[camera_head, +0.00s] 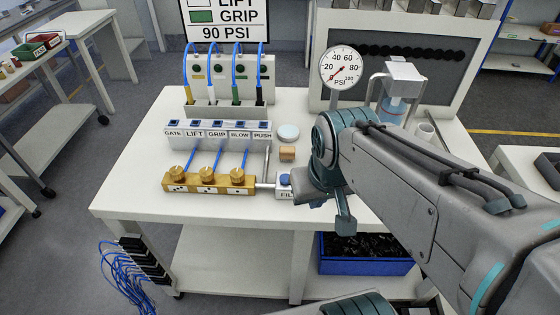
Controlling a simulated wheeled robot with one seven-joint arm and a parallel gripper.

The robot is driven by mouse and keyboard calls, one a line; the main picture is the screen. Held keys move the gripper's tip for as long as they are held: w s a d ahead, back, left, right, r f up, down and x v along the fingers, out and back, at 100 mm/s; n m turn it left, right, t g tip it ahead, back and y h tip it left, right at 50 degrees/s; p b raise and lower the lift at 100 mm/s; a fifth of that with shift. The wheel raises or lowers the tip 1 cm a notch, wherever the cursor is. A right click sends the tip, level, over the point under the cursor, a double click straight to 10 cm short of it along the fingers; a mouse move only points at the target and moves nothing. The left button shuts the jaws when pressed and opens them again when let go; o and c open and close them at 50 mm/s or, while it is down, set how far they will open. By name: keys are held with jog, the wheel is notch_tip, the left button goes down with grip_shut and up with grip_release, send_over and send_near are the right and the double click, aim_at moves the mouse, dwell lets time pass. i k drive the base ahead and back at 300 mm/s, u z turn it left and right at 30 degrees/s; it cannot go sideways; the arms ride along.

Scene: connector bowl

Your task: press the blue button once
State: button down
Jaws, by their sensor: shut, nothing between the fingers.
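A blue button (285,180) sits on top of a small white box (284,194) near the front of the white table. The box's label begins "FIL" and the rest is hidden by my arm. My gripper (346,228) is shut and empty, pointing down near the table's front edge, to the right of the button and apart from it.
A brass manifold (208,184) with several knobs and blue tubes is left of the box. Behind it stands a labelled valve row (218,134). A pressure gauge (342,66), a round pale disc (288,132) and a small wooden block (287,153) are behind.

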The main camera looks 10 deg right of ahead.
aim_at(284, 177)
jog(key=z, duration=0.55)
jog(key=k, duration=1.25)
jog(key=u, duration=0.25)
jog(key=i, duration=0.6)
jog(key=u, duration=0.9)
jog(key=i, duration=0.7)
jog(key=z, duration=0.05)
